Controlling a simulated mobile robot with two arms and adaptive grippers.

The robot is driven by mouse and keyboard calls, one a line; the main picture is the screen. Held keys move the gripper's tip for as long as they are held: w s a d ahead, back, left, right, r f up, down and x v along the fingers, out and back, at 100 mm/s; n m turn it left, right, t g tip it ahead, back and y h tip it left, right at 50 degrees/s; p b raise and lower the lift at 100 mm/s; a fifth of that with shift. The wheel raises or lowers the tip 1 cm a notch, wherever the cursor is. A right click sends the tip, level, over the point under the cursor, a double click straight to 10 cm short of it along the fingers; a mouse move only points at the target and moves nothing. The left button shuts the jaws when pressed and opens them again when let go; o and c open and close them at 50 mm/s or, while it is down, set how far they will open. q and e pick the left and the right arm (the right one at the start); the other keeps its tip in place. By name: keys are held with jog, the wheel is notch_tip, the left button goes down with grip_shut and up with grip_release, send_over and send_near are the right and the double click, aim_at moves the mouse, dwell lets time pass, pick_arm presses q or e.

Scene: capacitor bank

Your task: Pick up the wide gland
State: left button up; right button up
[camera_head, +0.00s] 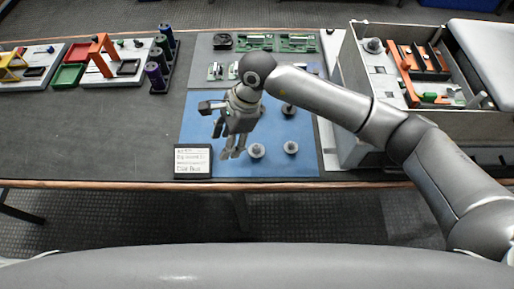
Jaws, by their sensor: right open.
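Several small round grey pieces, which look like the glands, stand on the blue mat (205,165). A front gland (256,151) sits just right of my right gripper's fingertips. Another gland (290,147) is farther right, and a darker one (288,110) stands behind it. I cannot tell for sure which is the wide one. My right gripper (231,154) points down over the mat, open, with nothing seen between its fingers. It appears apart from the nearest gland. My arm and gripper hide part of the mat's back. My left gripper is not in view.
Green circuit boards (254,43) lie behind the mat. A grey open case (365,110) stands at the right. Dark cylinders (161,55) in a rack stand at the left. The dark table (90,130) is clear at front left.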

aim_at(258, 145)
jog(key=w+d+h, duration=0.1)
jog(key=d, duration=0.1)
jog(key=w+d+t+h, duration=0.1)
jog(key=w+d, duration=0.1)
jog(key=d, duration=0.1)
jog(key=w+d+h, duration=0.1)
jog(key=d+h, duration=0.1)
jog(key=shift+w+d+f+n+t, duration=0.2)
jog(key=shift+w+d+n+t, duration=0.05)
jog(key=shift+n+t, duration=0.05)
jog(key=shift+d+f, duration=0.15)
jog(key=shift+f, duration=0.15)
notch_tip(258, 145, down, 5)
jog(key=b, duration=0.3)
jog(key=shift+r, duration=0.1)
notch_tip(258, 145, down, 5)
jog(key=shift+f+b, duration=0.2)
jog(key=shift+b, duration=0.75)
jog(key=shift+r, duration=0.1)
jog(key=c, duration=0.6)
jog(key=shift+o, duration=0.2)
